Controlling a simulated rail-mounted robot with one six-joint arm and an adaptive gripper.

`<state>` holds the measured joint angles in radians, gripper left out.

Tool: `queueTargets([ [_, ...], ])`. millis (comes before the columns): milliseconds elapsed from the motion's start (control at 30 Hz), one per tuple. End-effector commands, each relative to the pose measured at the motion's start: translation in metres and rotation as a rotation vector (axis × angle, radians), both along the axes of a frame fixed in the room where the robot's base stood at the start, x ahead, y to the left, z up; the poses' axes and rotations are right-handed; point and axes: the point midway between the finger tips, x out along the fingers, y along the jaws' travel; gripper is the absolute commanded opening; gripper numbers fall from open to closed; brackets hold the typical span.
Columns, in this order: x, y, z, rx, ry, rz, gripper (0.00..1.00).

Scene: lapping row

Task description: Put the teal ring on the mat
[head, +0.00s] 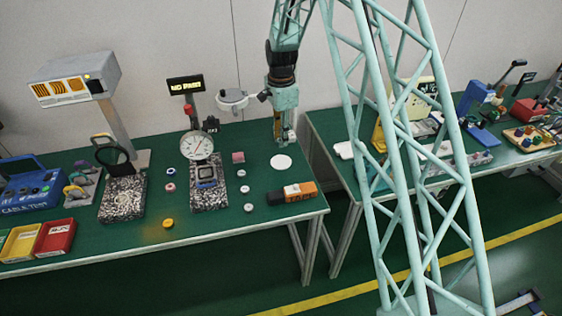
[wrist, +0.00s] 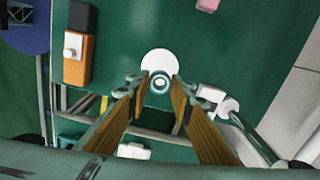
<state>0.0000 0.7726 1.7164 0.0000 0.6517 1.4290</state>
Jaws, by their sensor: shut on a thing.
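The white round mat (head: 281,162) lies flat on the green bench, and it also shows in the wrist view (wrist: 158,60). My gripper (head: 284,140) points down just behind the mat in the head view. In the wrist view, its two orange-lined fingers (wrist: 160,88) are closed on a small pale ring with a teal tint (wrist: 160,85). The ring overlaps the near edge of the mat in that view. I cannot tell its height above the bench. The ring is too small to make out in the head view.
An orange-and-black device (head: 292,193) lies in front of the mat. A pink block (head: 238,157) and several small rings (head: 245,189) lie left of it, around a dial gauge (head: 198,146) on a granite base. A gap separates this bench from the right one.

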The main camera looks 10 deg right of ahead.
Motion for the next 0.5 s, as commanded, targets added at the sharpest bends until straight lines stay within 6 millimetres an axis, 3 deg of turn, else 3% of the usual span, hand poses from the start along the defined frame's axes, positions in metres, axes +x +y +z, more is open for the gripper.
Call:
queueTargets([
  [500,0.0,0.0,-0.054,0.0,0.001,0.001,0.12],
])
